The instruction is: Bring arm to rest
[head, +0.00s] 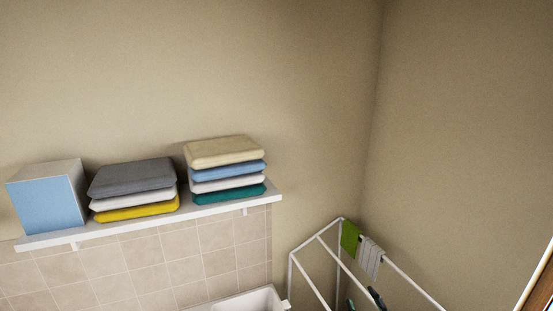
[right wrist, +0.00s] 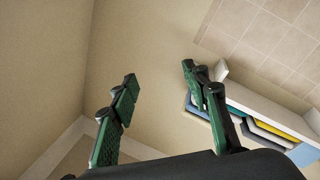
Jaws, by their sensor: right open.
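My right gripper (right wrist: 159,76) shows in the right wrist view with its two green and black fingers spread wide apart. Nothing is between them, only beige wall behind. In the head view only small dark tips of what looks like the right gripper (head: 364,301) show at the bottom edge, in front of the drying rack (head: 342,262). The rest of the right arm is out of that frame. My left gripper is in neither view.
A white wall shelf (head: 130,232) holds a blue-sided box (head: 48,205), a grey, white and yellow stack (head: 132,178) and a taller folded stack (head: 224,152). A white basin (head: 245,303) lies below. Green and grey cloths hang on the rack. The upper walls are bare.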

